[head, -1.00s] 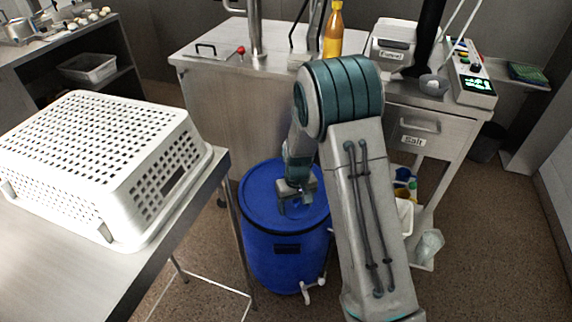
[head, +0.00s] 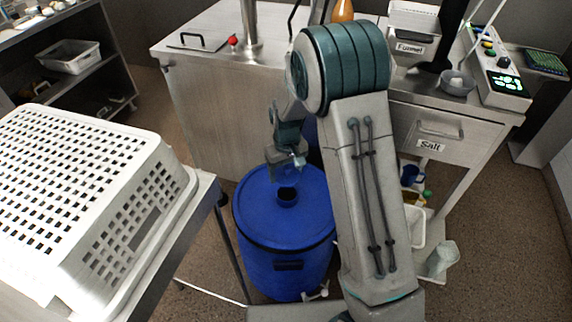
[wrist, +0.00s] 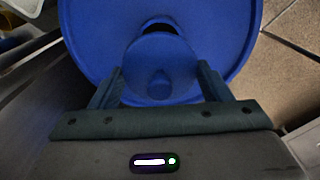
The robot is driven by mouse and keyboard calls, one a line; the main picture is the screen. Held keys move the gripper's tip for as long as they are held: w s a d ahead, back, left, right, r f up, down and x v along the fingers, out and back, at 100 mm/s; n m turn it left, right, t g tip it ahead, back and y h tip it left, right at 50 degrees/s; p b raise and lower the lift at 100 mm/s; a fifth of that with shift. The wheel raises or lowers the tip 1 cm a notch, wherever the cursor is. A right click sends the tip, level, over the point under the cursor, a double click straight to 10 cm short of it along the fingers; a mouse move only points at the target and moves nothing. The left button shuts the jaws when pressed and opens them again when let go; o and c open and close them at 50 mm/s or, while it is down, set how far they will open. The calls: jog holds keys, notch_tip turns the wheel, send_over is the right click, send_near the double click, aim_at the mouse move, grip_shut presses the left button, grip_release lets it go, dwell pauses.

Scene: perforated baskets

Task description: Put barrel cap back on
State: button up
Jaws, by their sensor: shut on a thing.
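The blue barrel (head: 262,220) stands on the floor, and a round hole (head: 287,194) with a raised collar shows in its lid. My gripper (head: 287,166) is above the lid, just behind the hole in the head view. In the wrist view, my gripper (wrist: 160,78) is shut on a round blue barrel cap (wrist: 160,62) with a small knob. The cap is held apart from the hole, whose dark opening (wrist: 160,26) shows partly past the cap's edge. The cap is hard to make out in the head view. My arm hides the barrel's right side.
A white perforated basket (head: 75,180) lies on the steel table (head: 190,235) left of the barrel. A steel counter (head: 215,110) stands close behind, with an orange bottle (head: 342,12) and a salt drawer (head: 437,135). A tap (head: 317,292) sticks out low at the barrel's front.

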jog(key=shift+f+b, duration=2)
jog(key=shift+f, duration=1.1)
jog(key=shift+s+f, duration=0.15)
jog(key=o, duration=1)
jog(key=shift+o, duration=0.6)
jog(key=shift+r+p, duration=2.15)
jog(key=shift+r, duration=1.4)
